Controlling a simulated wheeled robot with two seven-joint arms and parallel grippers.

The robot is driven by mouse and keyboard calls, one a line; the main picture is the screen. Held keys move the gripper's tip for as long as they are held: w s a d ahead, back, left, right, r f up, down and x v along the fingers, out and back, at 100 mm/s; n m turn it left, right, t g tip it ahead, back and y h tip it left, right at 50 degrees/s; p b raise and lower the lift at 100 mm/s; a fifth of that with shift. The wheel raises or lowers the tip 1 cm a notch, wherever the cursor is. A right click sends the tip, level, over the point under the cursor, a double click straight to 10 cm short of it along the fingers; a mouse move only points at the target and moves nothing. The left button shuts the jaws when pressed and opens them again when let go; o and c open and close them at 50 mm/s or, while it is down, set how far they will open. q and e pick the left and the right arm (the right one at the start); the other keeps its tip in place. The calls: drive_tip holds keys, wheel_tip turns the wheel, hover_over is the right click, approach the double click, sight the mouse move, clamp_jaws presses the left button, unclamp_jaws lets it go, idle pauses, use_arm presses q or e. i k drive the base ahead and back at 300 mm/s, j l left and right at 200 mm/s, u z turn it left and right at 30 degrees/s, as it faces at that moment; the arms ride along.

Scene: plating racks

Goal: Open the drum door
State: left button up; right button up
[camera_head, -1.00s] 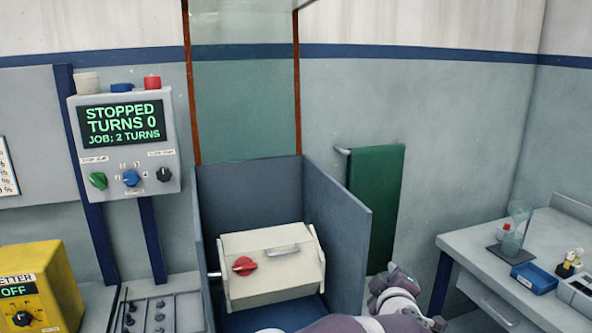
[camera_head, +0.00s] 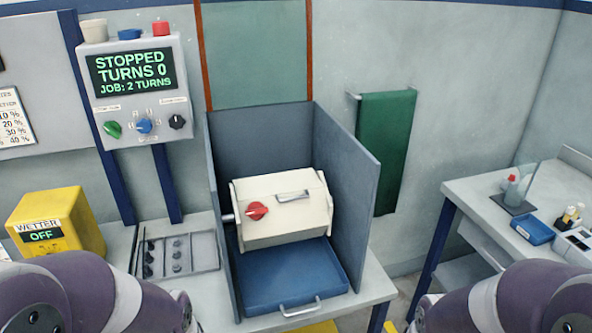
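The cream drum (camera_head: 262,230) sits inside a grey-blue three-sided enclosure. Its door (camera_head: 280,188) is on the upper face and looks shut. The door has a grey bar handle (camera_head: 293,196) and a red knob (camera_head: 257,211) to the left of it. A blue tray (camera_head: 290,279) with a front handle lies below the drum. My purple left arm shows at the lower left and my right arm at the lower right. Neither gripper's fingers can be seen, so both are outside the picture or hidden.
A control panel (camera_head: 137,90) reads STOPPED, TURNS 0, JOB: 2 TURNS. A yellow wetter box (camera_head: 58,222) reads OFF. A grey tray of small dark parts (camera_head: 177,256) lies left of the enclosure, whose side walls (camera_head: 346,190) flank the drum. A green towel (camera_head: 385,150) hangs behind.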

sight(261, 186)
drive_tip(key=i+l+u, duration=0.1)
drive_tip(key=l+u, duration=0.2)
drive_tip(key=l, duration=0.35)
drive_tip(key=l+u, duration=0.3)
drive_tip(key=l, duration=0.3)
